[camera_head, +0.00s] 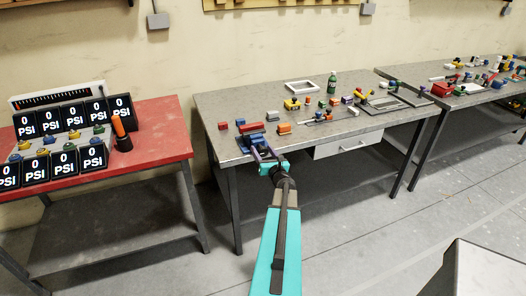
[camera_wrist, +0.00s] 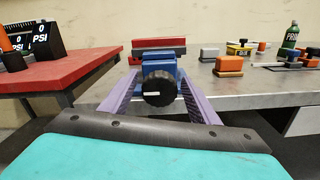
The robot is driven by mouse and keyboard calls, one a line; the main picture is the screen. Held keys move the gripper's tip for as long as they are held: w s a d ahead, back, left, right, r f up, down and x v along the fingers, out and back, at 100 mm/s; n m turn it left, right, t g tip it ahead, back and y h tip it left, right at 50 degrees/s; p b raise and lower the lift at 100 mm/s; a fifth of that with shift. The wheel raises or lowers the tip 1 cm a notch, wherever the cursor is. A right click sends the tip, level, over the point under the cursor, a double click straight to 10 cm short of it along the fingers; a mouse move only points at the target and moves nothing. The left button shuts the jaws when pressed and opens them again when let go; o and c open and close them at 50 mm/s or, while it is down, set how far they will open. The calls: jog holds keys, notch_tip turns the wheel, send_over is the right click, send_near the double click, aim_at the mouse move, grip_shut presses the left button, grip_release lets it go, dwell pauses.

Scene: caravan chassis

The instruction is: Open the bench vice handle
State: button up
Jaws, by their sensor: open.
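In the head view the blue vice (camera_head: 254,139) is partly covered by my arm. Its handle looks like a round black knob (camera_wrist: 158,87) with a short white mark lying nearly level, facing the wrist camera. My gripper (camera_wrist: 158,78) has two purple fingers, spread open, one on each side of the knob. I see no clear contact. In the head view my gripper (camera_head: 262,153) is at the bench's front left.
The grey workbench (camera_head: 225,108) holds several coloured blocks, a green bottle (camera_head: 332,84) and a white frame (camera_head: 301,87) behind the vice. A red table (camera_head: 165,130) with PSI gauges stands to the left. Another bench stands at the right. The floor in front is clear.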

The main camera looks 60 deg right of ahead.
jog(key=shift+c, duration=0.3)
jog(key=c, duration=1)
